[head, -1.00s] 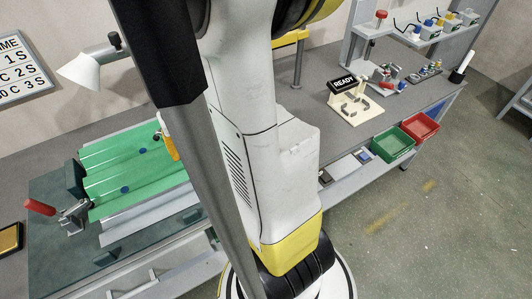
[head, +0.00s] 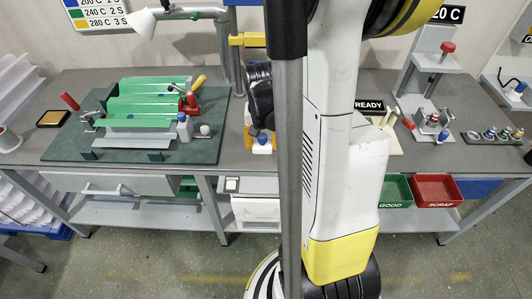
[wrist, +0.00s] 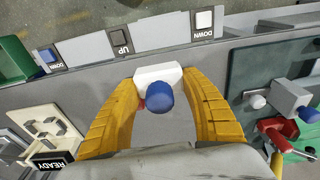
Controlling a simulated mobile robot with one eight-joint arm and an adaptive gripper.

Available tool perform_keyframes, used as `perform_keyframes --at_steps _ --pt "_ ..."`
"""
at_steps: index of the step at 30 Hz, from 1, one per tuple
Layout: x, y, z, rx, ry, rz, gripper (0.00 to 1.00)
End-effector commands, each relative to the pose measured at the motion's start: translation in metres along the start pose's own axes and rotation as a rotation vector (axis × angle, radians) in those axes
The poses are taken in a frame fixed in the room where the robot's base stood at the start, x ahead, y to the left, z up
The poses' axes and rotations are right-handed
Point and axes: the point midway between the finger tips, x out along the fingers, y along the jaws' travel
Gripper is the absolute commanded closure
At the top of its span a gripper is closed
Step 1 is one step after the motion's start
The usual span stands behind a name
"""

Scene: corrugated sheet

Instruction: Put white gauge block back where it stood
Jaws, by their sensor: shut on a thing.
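The white gauge block (wrist: 158,73) with a blue round knob is between the yellow fingers of my gripper (wrist: 166,82) in the wrist view. The fingers are shut on it from both sides. In the head view, the block (head: 262,149) shows below my gripper (head: 260,137), near the front edge of the grey bench. I cannot tell whether its underside touches the bench. My arm hides part of the bench to its right.
The dark green mat (head: 212,140) with the green corrugated sheet (head: 135,98) lies to the left. The READY sign (head: 369,105) stands to the right, partly hidden. Green (head: 394,187) and red (head: 437,190) bins hang along the front. Bare bench (head: 222,172) separates mat and block.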

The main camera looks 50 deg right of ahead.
Motion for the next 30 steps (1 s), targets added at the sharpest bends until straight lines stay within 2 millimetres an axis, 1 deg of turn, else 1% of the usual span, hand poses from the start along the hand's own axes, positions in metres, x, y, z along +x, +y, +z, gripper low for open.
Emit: perform_keyframes --at_steps 2,5,9,12,15,18,22,27,30 --pt "0.008 -0.003 -0.008 0.002 0.000 0.000 0.84" --pt "0.024 -0.010 -0.025 0.002 0.000 0.000 0.84" --pt "0.049 -0.023 -0.056 0.002 0.000 0.000 0.84" --pt "0.064 -0.031 -0.076 0.002 0.000 0.000 0.84" --pt "0.075 -0.037 -0.090 0.002 0.000 0.000 0.84" --pt "0.080 -0.040 -0.098 0.002 0.000 0.000 0.84" --pt "0.086 -0.042 -0.101 0.002 0.000 0.000 0.84" --pt "0.113 -0.042 -0.098 0.002 0.000 0.000 0.84" --pt "0.122 -0.041 -0.097 0.002 0.000 0.000 0.84"
